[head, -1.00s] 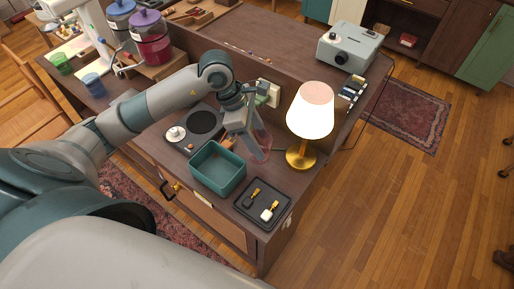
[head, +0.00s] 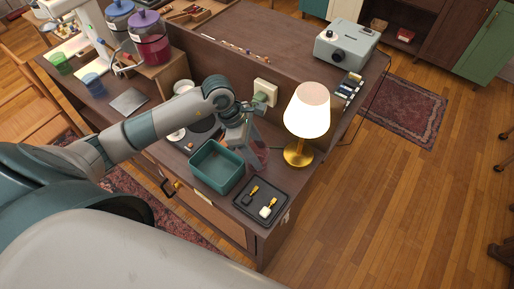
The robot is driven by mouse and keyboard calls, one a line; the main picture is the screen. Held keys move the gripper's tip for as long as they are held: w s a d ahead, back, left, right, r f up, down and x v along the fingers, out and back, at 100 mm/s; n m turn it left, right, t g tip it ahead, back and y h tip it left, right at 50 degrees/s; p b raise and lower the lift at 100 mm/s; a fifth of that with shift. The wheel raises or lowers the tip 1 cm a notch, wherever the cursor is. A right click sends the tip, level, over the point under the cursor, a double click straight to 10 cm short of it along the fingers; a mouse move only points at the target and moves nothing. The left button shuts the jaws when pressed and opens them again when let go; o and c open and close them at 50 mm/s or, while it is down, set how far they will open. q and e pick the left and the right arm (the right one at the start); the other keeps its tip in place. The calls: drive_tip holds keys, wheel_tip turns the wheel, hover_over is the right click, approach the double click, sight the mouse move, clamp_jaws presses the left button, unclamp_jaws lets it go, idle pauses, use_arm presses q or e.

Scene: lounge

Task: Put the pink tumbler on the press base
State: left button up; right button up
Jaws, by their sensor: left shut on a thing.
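The pink tumbler (head: 260,156) is see-through and stands between the teal bin and the lamp on the dark wooden desk. My left gripper (head: 247,150) is shut on it, and its fingers hide part of the tumbler's left side. I cannot tell whether the tumbler is touching the desk. A white press-like machine (head: 84,18) stands at the far left end of the desk, and its pale base (head: 72,46) shows behind a green tumbler (head: 60,64) and a blue tumbler (head: 95,84). My right gripper is not in view.
A teal bin (head: 193,170), a dark tray (head: 244,212) with small brushes, and a lit lamp (head: 298,155) crowd my left gripper. A raised ledge (head: 225,62) runs behind. Two jars (head: 150,45) and a grey plate (head: 128,102) lie toward the machine.

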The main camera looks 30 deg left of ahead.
use_arm(q)
drive_tip(key=shift+f, duration=0.15)
drive_tip(key=o, duration=1.6)
drive_tip(key=shift+r, duration=0.2)
drive_tip(key=shift+a+r, duration=0.15)
drive_tip(key=shift+b+v, duration=1.9)
drive_tip(key=shift+v, duration=3.9)
